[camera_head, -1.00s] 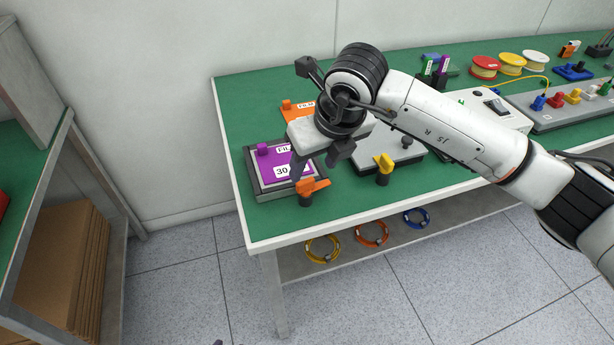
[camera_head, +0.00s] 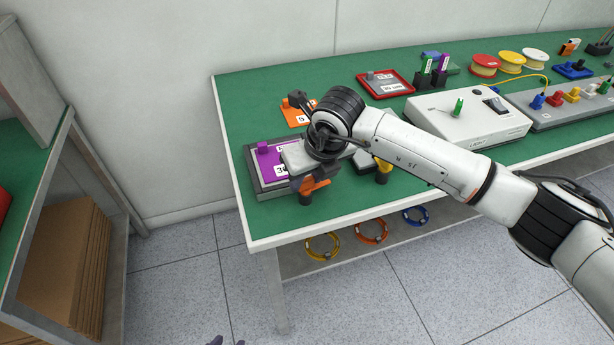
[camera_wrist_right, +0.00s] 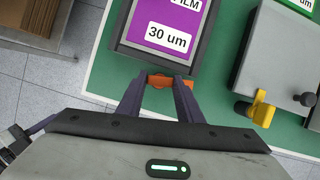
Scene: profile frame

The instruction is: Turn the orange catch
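The orange catch (camera_head: 314,184) sits on a dark post at the table's front edge, by the front right corner of a grey frame (camera_head: 262,192) holding a purple "FILM 30 um" plate (camera_head: 266,163). My right gripper (camera_head: 312,181) is down over the catch with its fingers apart. In the right wrist view the catch (camera_wrist_right: 160,81) shows between the two fingertips (camera_wrist_right: 163,83); whether they touch it I cannot tell. The gripper body hides part of the plate. My left gripper barely shows at the bottom edge, as dark tips (camera_head: 227,341).
A yellow catch (camera_head: 383,172) stands just right, by a grey lidded block (camera_wrist_right: 280,65) partly behind my arm. An orange plate (camera_head: 296,115) lies behind. A red tray (camera_head: 385,84) and white box (camera_head: 468,120) stand farther right.

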